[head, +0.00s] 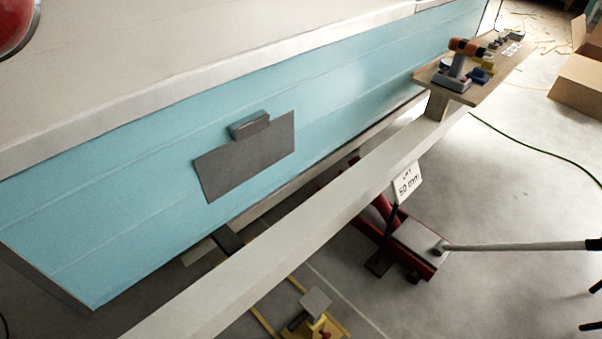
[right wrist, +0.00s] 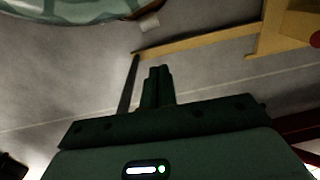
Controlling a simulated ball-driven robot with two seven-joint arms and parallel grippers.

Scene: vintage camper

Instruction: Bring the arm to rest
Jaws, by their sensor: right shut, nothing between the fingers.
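My right gripper (right wrist: 157,75) shows in the right wrist view, its two dark fingers together with nothing between them. It hangs over grey floor and touches nothing that I can see. Neither gripper nor arm shows clearly in the head view. My left gripper is out of view.
The camper's teal side (head: 340,95) carries a grey sheet (head: 240,165) with a small block (head: 249,126). A long pale beam (head: 300,230) runs alongside, with a drill (head: 460,60) on a board at its far end. A red floor jack (head: 420,250) and yellow stand (head: 325,325) are below.

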